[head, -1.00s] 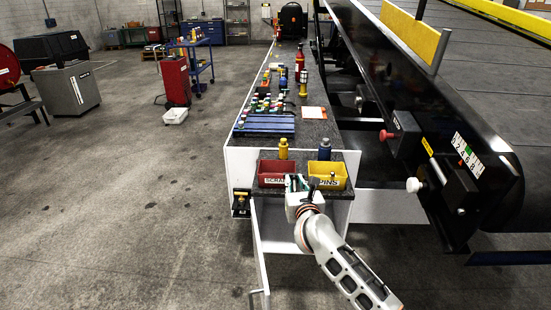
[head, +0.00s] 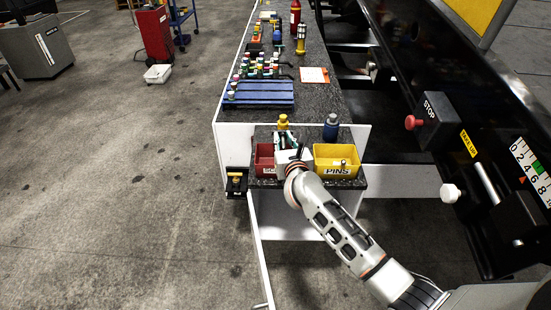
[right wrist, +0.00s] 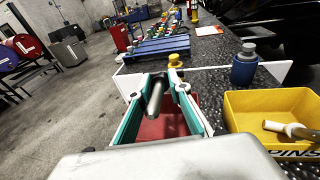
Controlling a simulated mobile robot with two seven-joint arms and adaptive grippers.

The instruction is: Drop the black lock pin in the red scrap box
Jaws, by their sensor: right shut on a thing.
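The red scrap box (head: 264,160) stands on the low shelf of the bench, partly covered by my right gripper (head: 289,146). In the right wrist view the red box (right wrist: 160,130) shows beneath and between the teal fingers of my right gripper (right wrist: 167,80). The black lock pin (right wrist: 155,96) is held upright-leaning between those fingers, over the red box. How high its lower end is above the box floor I cannot tell. My left gripper is out of view.
A yellow PINS box (head: 335,166) stands just right of the red box, with a metal pin (right wrist: 290,130) in it. Yellow (head: 283,122) and blue (head: 331,127) bottles stand behind. A blue rack (head: 258,96) lies farther back. The black loader frame (head: 440,90) is at right.

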